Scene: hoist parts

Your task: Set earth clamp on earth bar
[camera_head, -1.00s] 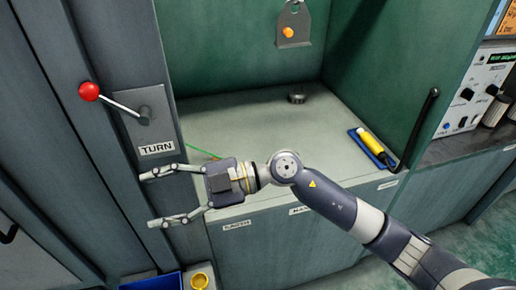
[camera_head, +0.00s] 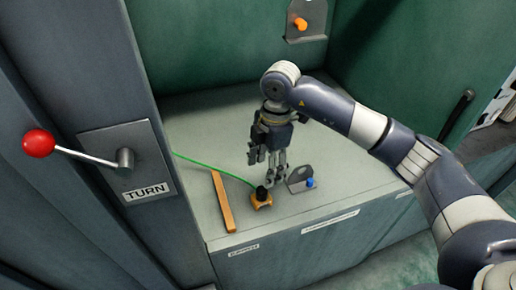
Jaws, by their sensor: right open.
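The earth clamp (camera_head: 262,200), an orange base with a black top and a green cable (camera_head: 208,165), sits on the grey counter near its front edge. The earth bar (camera_head: 223,203), a flat orange-brown strip, lies to its left, apart from it. My right gripper (camera_head: 269,172) points down, open and empty, its fingers just above and behind the clamp in the picture. Whether a finger touches the clamp I cannot tell. My left gripper is not in view.
A small grey bracket with a blue knob (camera_head: 310,183) stands close to the right of the clamp. A hanging plate with an orange knob (camera_head: 301,24) is at the back. A red-knobbed lever (camera_head: 38,143) marked TURN is at left. The counter's back left (camera_head: 200,125) is clear.

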